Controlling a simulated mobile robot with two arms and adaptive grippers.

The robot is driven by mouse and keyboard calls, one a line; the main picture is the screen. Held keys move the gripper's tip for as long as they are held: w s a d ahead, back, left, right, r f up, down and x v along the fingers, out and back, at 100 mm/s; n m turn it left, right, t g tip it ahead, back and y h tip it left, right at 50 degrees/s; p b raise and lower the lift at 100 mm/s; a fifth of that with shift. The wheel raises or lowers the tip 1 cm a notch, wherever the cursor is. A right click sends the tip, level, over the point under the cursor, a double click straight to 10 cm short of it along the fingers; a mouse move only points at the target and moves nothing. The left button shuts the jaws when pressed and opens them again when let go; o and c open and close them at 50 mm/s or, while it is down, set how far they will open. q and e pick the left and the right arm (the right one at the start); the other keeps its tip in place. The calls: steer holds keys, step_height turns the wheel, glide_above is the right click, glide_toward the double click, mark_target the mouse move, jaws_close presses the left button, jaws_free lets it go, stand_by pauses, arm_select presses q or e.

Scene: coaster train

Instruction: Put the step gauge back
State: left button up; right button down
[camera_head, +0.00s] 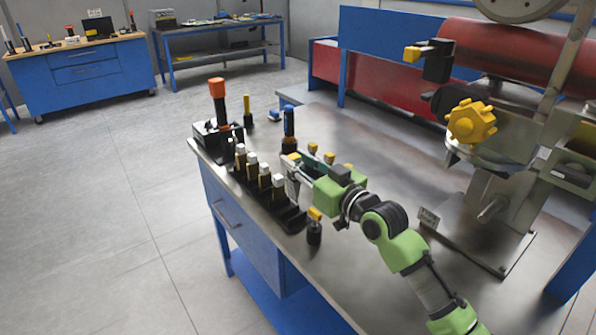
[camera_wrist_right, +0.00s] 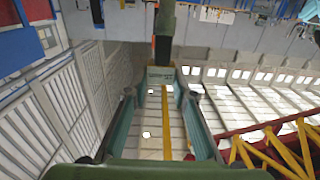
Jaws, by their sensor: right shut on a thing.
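My right gripper (camera_head: 292,168) reaches in from the right over the workbench, beside a black rack (camera_head: 290,217). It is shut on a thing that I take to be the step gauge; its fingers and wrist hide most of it. In the right wrist view the gripper (camera_wrist_right: 160,88) has a small labelled block (camera_wrist_right: 160,75) between its fingertips, with a dark part above it. The rack holds several upright pieces with white tops (camera_head: 265,170) in a row. I cannot tell whether the held thing touches the rack. My left gripper is not in view.
An orange-topped tool (camera_head: 217,97) and a blue-handled tool (camera_head: 289,121) stand behind the rack. A small yellow-topped piece (camera_head: 314,225) stands at its near end. A large machine with a yellow knob (camera_head: 470,122) is at the right. The bench middle (camera_head: 390,160) is bare.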

mark_target(293, 179)
step_height(293, 179, down, 2)
steer(key=shift+f, duration=0.35)
steer(key=shift+f+b, duration=0.3)
steer(key=shift+f, duration=0.2)
steer(key=c, duration=1.7)
jaws_free()
steer(key=shift+s, duration=0.1)
